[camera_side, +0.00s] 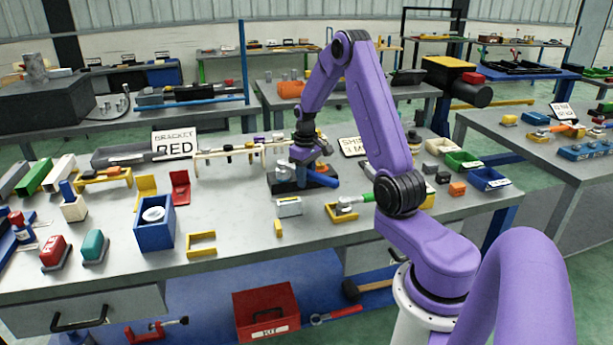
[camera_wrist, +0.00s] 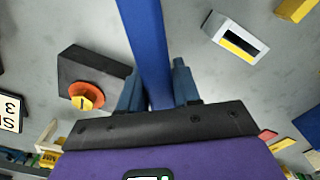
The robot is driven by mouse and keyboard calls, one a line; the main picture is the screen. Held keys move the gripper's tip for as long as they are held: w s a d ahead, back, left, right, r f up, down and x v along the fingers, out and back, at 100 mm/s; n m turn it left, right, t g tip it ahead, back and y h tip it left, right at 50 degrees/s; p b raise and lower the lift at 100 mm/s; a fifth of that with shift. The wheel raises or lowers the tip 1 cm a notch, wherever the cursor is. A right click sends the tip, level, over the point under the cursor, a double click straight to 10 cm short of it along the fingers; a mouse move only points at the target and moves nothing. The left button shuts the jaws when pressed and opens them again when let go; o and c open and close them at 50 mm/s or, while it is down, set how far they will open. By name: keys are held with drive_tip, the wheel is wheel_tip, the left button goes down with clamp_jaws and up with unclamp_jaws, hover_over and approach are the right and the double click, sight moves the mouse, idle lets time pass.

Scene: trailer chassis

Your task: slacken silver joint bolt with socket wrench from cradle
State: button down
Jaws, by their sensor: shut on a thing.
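My gripper (camera_side: 304,163) is at the middle of the table, low over a dark block (camera_side: 288,187). In the wrist view my gripper (camera_wrist: 157,85) is shut on a blue bar (camera_wrist: 146,40), which runs away from between the fingers. The side view shows the blue bar (camera_side: 322,179) slanting to the right. I cannot tell whether it is the socket wrench, and its working end is not clear. In the wrist view the dark block (camera_wrist: 95,62) carries an orange disc with a yellow piece (camera_wrist: 87,95). I cannot make out a silver joint bolt.
A yellow cradle (camera_side: 342,214) with a green-handled tool stands right of my gripper. A pale slotted block (camera_side: 289,208) also shows in the wrist view (camera_wrist: 226,32). A white tool rack (camera_side: 203,165) stands behind left. A blue box (camera_side: 153,236) is left. The table front is mostly clear.

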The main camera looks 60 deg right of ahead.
drive_tip(key=shift+r, duration=3)
drive_tip(key=shift+a, duration=0.15)
drive_tip(key=s+a+f, duration=0.2)
drive_tip(key=a, duration=1.1)
drive_tip(key=s+a+f+n, duration=0.1)
drive_tip(key=s+a+f, duration=0.1)
drive_tip(key=a, duration=1.1)
drive_tip(key=shift+s+a+f+n, duration=0.3)
drive_tip(key=shift+f, duration=0.3)
